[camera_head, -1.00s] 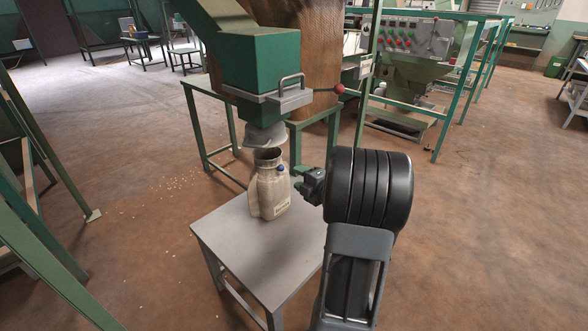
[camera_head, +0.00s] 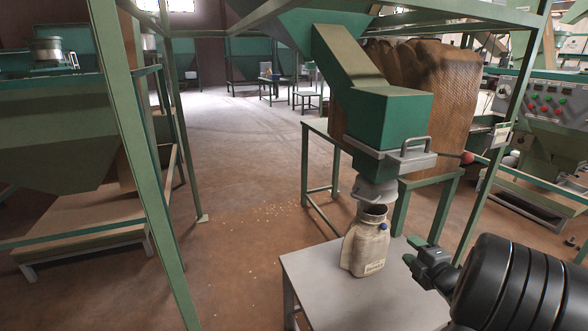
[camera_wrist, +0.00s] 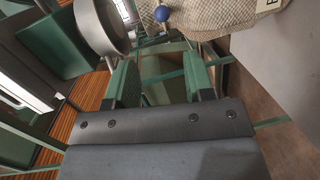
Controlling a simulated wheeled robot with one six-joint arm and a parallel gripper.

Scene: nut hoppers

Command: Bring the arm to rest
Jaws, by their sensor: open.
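My gripper (camera_head: 413,253) is open and empty, held to the right of the beige sack-like container (camera_head: 365,244) and apart from it. In the wrist view my gripper (camera_wrist: 160,80) shows two green fingers spread apart with nothing between them. The container stands upright on a small grey table (camera_head: 325,290), under the spout of the green hopper (camera_head: 393,118). In the wrist view the container's woven side (camera_wrist: 225,18) and a blue knob (camera_wrist: 161,13) show just beyond the fingers.
The hopper has a grey slide gate with a handle (camera_head: 405,150) and a red-knobbed lever (camera_head: 467,157) reaching right, above my gripper. A green frame post (camera_head: 135,150) stands at left. Small pale bits lie on the open floor behind the table.

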